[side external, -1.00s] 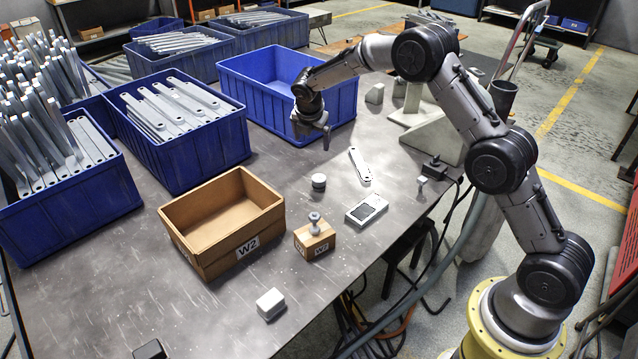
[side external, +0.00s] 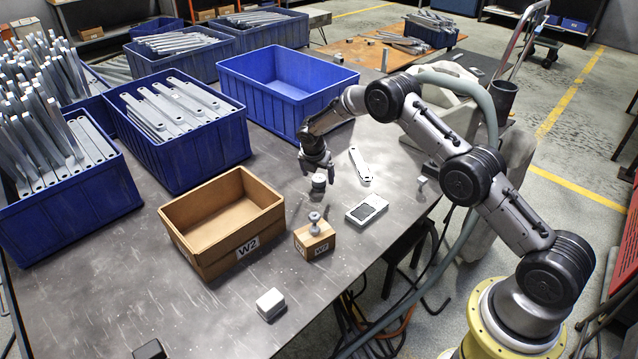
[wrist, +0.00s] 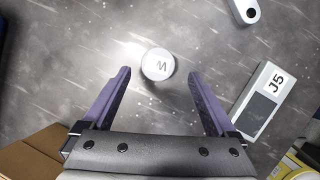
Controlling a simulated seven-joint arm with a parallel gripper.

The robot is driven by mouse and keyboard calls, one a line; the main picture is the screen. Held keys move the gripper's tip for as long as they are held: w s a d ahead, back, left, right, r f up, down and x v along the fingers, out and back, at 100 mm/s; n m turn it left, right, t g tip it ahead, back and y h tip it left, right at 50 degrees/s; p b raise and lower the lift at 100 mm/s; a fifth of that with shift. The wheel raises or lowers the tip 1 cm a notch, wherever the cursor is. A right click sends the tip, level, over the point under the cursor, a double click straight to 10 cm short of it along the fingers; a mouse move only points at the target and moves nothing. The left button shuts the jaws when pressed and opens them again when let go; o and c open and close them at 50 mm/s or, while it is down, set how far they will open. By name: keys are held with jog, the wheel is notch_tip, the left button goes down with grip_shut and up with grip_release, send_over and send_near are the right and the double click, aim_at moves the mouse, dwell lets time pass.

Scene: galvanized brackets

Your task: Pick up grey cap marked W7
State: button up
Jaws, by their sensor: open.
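A small round grey cap (side external: 319,183) stands on the dark metal table, directly below my gripper (side external: 318,170) in the side view. In the wrist view the cap (wrist: 158,64) shows a pale top with a W on it; I cannot read a digit. My gripper (wrist: 159,73) is open, with its two purplish fingers on either side of the cap and a gap on both sides. The fingers partly cover the cap in the side view. I cannot tell exactly how far the fingertips are above the table.
A flat grey device marked J5 (wrist: 258,101) and a bracket (side external: 360,166) lie to the cap's right. A wooden block with a knob (side external: 316,240) and a wooden box marked W2 (side external: 197,262) are nearby. An empty blue bin (side external: 262,105) stands behind.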

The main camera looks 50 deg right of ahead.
aim_at(318, 179)
jog(key=shift+x, duration=2.25)
jog(key=shift+w, duration=0.2)
jog(key=shift+r, duration=0.1)
grip_shut()
